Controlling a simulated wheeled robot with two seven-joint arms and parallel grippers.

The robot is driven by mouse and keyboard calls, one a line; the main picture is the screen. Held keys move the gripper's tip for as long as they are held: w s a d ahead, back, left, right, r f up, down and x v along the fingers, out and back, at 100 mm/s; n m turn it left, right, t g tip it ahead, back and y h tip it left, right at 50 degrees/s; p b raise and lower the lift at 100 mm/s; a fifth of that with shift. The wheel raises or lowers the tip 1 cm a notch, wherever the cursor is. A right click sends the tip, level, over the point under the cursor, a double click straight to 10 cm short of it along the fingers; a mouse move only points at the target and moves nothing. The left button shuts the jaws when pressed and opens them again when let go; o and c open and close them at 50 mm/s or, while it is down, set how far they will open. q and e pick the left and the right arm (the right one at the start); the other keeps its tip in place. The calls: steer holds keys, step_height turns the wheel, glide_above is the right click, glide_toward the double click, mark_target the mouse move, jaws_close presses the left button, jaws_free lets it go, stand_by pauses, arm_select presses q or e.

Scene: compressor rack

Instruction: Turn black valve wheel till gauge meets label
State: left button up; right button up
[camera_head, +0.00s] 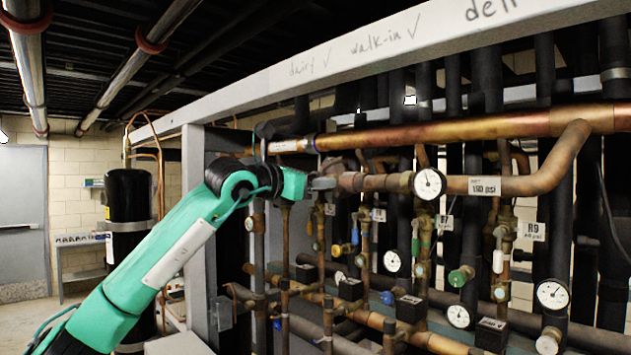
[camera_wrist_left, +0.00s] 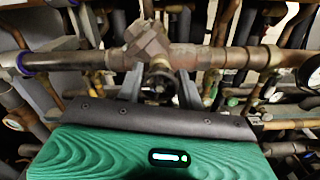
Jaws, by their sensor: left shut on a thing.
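The copper pipe with its valve body runs across the front of the rack. My left gripper (camera_head: 318,184) reaches it from the left. In the left wrist view the black valve wheel (camera_wrist_left: 158,84) sits between the two fingers of my left gripper (camera_wrist_left: 160,92), which are shut on it. In the head view the wheel is hidden at the gripper. The white round gauge (camera_head: 429,183) is on the same pipe, right of the gripper; its needle is too small to read surely. The label (camera_head: 484,186), reading 180 PSI, is on the pipe just right of the gauge. My right gripper is not in view.
Several other gauges, such as one at the lower right (camera_head: 552,295), and coloured valve handles fill the rack below. A white beam (camera_head: 390,35) runs above the pipe. A black cylinder (camera_head: 129,200) stands behind my left arm. Open floor lies at far left.

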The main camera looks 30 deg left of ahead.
arm_select(q)
steer(key=shift+f+n+b, duration=0.15)
steer(key=shift+n+b, duration=0.35)
steer(key=shift+b, duration=0.45)
steer(key=n+b, duration=0.2)
steer(key=shift+b, duration=0.3)
steer(key=shift+n+b, duration=0.9)
steer(key=shift+n, duration=0.2)
steer(key=shift+r+n+b, duration=0.2)
steer(key=shift+n+b, duration=0.4)
steer(key=shift+n, duration=0.4)
steer(key=shift+a+r, duration=0.1)
steer(key=o, duration=1)
